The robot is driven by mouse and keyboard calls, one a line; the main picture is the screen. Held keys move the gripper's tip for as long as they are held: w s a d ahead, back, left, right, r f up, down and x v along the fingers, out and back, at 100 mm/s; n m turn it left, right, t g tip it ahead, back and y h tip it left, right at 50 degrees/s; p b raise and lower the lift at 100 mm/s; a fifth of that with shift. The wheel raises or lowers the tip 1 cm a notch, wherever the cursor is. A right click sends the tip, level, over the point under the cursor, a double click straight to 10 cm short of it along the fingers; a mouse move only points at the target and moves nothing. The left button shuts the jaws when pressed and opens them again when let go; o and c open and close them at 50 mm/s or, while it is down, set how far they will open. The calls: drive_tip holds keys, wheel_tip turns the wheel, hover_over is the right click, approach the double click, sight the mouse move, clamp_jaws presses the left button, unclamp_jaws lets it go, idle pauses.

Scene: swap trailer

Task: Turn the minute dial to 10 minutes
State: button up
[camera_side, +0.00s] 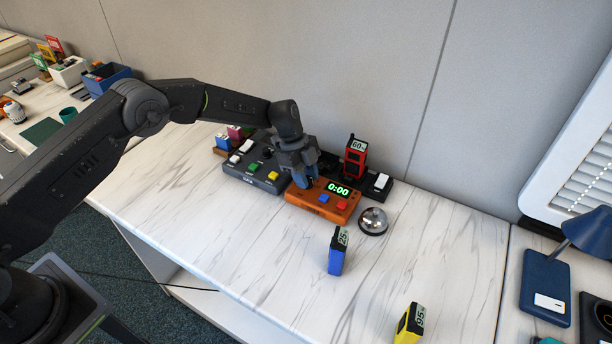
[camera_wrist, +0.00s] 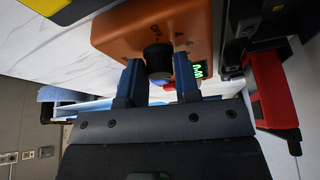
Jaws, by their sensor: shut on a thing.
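An orange timer box (camera_side: 318,207) sits on the marble-patterned counter. Its green display (camera_side: 339,189) reads 0:00, and it has a blue and a red button on top. In the wrist view, the black minute dial (camera_wrist: 158,58) stands up from the orange box (camera_wrist: 120,32), with lettering printed beside it. My gripper (camera_side: 304,183) is over the left end of the timer. In the wrist view, the blue fingers of my gripper (camera_wrist: 159,82) are on either side of the dial, shut on it. In the side view my gripper hides the dial.
A dark control box (camera_side: 256,176) with coloured buttons stands left of the timer. A red radio (camera_side: 355,157) in a black dock is behind it. A silver bell (camera_side: 373,221), blue radio (camera_side: 337,252) and yellow radio (camera_side: 409,323) stand at right and front. The front-left counter is clear.

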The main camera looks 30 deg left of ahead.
drive_tip(key=shift+m+g, duration=0.4)
drive_tip(key=shift+m, duration=0.8)
drive_tip(key=o, duration=0.9)
drive_tip(key=shift+r, duration=0.1)
drive_tip(key=shift+v, duration=6.8)
drive_tip(key=shift+w+d+r, duration=0.1)
drive_tip(key=shift+d, duration=0.1)
